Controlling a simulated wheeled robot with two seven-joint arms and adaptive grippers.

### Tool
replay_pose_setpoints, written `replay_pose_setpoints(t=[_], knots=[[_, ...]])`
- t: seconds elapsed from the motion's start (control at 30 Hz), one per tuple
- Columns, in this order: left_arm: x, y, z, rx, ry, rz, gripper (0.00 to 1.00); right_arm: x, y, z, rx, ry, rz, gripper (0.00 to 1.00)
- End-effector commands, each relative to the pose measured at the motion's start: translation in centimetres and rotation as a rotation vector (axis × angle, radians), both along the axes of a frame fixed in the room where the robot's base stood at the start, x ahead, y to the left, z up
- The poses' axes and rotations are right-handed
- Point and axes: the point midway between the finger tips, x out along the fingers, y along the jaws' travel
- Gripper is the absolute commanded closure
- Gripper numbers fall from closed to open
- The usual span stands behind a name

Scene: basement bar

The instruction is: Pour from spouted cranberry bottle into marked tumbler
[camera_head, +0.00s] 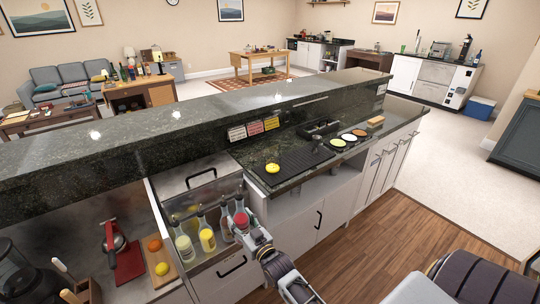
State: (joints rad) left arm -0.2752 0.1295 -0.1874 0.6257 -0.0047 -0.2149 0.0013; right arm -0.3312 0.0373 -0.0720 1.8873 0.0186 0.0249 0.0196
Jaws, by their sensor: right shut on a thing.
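Several spouted bottles stand in the metal bin of the bar's work counter, in the lower middle of the head view. The cranberry bottle (241,218), with red contents, is at the right end of the row. My right gripper (246,229) is shut on it, and the gripper hides much of its body. The bottle looks about upright, level with its neighbours; I cannot tell whether it is lifted. I cannot make out the marked tumbler. My left gripper is not in view.
Bottles with pale yellow contents (207,236) stand close left of the cranberry bottle. A black bar mat (292,162) bears a yellow round thing (272,168). The raised dark ledge (120,140) runs behind. Left are a red board (127,262) and fruit on a wooden board.

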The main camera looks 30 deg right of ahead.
Motion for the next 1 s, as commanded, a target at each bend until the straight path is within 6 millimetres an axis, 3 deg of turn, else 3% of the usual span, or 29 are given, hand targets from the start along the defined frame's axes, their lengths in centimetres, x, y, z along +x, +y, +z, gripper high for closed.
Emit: replay_pose_setpoints(t=[0.27,0.63,1.0], knots=[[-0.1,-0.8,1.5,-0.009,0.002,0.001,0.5,3.1,-0.9,1.6,-0.002,-0.006,0.029,0.89],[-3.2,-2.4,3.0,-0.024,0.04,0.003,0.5,7.1,-3.2,3.6,-0.007,-0.003,0.047,0.89],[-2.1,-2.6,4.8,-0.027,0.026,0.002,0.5,11.2,-6.6,6.2,-0.016,0.002,0.046,0.89]])
